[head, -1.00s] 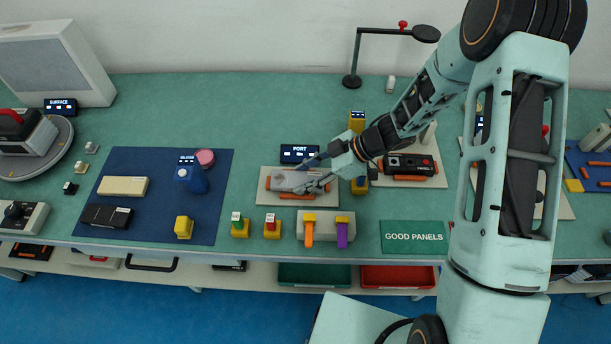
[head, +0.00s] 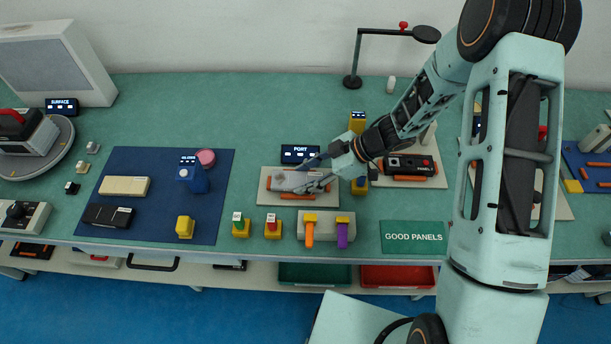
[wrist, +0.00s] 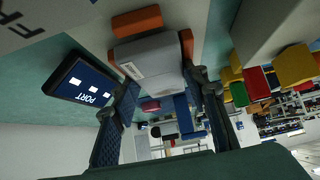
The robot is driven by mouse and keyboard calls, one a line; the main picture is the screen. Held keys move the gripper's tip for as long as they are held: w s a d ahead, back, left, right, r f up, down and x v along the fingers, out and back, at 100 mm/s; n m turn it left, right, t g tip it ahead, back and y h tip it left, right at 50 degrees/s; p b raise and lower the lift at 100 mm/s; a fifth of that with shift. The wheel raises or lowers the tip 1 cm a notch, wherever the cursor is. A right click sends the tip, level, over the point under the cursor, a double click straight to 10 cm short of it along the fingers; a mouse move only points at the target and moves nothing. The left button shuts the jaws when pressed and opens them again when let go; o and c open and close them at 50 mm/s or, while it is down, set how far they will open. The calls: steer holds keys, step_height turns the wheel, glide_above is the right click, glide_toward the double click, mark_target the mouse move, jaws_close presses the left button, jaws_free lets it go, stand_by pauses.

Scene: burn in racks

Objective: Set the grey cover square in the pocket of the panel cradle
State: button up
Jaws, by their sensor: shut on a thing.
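The grey cover (head: 287,181) lies at the panel cradle, between orange bars, in the head view. My gripper (head: 309,177) reaches in from the right and is shut on the cover's near end. In the wrist view the cover (wrist: 150,60) sits between my two fingers (wrist: 160,82), with a pale label on its face. The panel cradle (head: 264,199) is a beige plate with orange bars. In the wrist view one orange bar (wrist: 137,21) lies past the cover's far end and another (wrist: 187,43) runs close along its right side. I cannot tell whether the cover is fully seated; its underside is hidden.
The PORT display (head: 300,154) stands just behind the cradle. A beige block with orange and purple levers (head: 325,216) stands in front, with yellow button blocks (head: 273,228) to its left. A second plate with a black device (head: 409,165) is to the right.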

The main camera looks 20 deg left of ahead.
steer(key=shift+s+d+f, duration=0.15)
steer(key=shift+d+f, duration=0.15)
steer(key=shift+f, duration=0.25)
steer(key=shift+s+d+f, duration=0.15)
steer(key=shift+d+f, duration=0.1)
steer(key=shift+f, duration=0.3)
steer(key=o, duration=1.2)
steer(key=shift+o, duration=1.4)
steer(key=shift+w+a+f, duration=0.1)
steer(key=shift+a+f, duration=0.1)
steer(key=shift+a, duration=0.1)
steer(key=shift+w+d+r, duration=0.15)
steer(key=shift+d, duration=0.1)
steer(key=shift+w+d+r, duration=0.1)
steer(key=shift+d+r, duration=0.1)
steer(key=shift+r, duration=0.05)
steer(key=a+r+v, duration=0.1)
steer(key=v, duration=1)
steer(key=shift+a+r, duration=0.2)
